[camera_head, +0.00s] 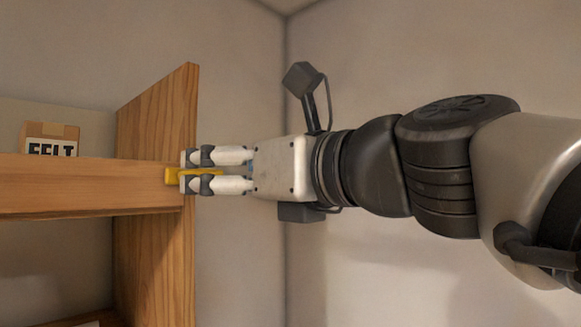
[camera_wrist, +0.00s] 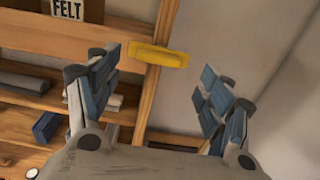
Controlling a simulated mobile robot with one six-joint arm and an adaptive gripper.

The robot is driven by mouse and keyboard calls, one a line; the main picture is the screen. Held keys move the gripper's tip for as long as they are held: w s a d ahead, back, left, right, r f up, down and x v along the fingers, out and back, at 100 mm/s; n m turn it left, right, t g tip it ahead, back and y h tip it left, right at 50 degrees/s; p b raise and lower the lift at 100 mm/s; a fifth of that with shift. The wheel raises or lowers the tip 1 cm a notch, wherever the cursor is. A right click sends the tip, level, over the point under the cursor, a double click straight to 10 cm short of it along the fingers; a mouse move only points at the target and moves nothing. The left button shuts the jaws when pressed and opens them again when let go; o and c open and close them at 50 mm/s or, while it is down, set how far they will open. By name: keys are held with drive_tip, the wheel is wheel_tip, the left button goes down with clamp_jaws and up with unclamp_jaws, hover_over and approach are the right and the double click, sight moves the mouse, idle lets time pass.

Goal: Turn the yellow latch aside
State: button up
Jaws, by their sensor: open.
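The yellow latch (camera_wrist: 158,55) is a flat bar lying across the joint of a wooden rail and a wooden post. In the wrist view it sits ahead of and between the fingers of my gripper (camera_wrist: 156,88), which is open and empty. In the head view my gripper (camera_head: 186,171) is at the post, with its fingertips close around the yellow latch (camera_head: 172,176). The fingers hide part of the latch there. I cannot tell whether a finger touches it.
A wooden rail (camera_head: 80,185) runs left from the wooden post (camera_head: 155,260). A box labelled FELT (camera_head: 52,139) is behind the rail. Shelves with a dark blue block (camera_wrist: 46,127) and a grey roll (camera_wrist: 22,82) are at the left. Plain wall and free room lie right.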

sight(205, 174)
drive_tip(key=p+x, duration=0.1)
drive_tip(key=x, duration=0.4)
drive_tip(key=shift+w+a, duration=0.2)
drive_tip(key=shift+a, duration=0.05)
drive_tip(key=shift+c, duration=0.4)
drive_tip(key=c, duration=1)
